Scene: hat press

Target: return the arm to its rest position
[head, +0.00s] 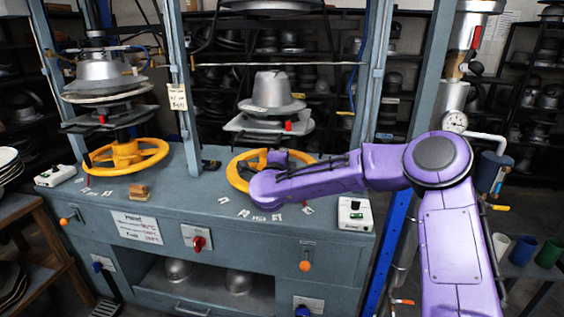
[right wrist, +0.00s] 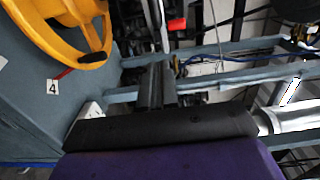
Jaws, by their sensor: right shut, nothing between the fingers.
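My right arm (head: 345,172), purple, comes in from the right and stretches left over the press bench. Its hand end is in front of the right yellow handwheel (head: 240,163) and hides part of it. In the right wrist view my right gripper (right wrist: 157,75) shows two dark fingers together, with nothing between them. The same yellow wheel (right wrist: 92,30) is at the upper left there, apart from the fingers. My left gripper is in neither view.
The blue-grey bench (head: 200,215) carries a left handwheel (head: 125,157), a white control box (head: 355,214) and blue upright posts (head: 372,80). A metal hat form (head: 272,92) hangs above the right wheel. Pipes with a gauge (head: 455,122) stand behind my arm.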

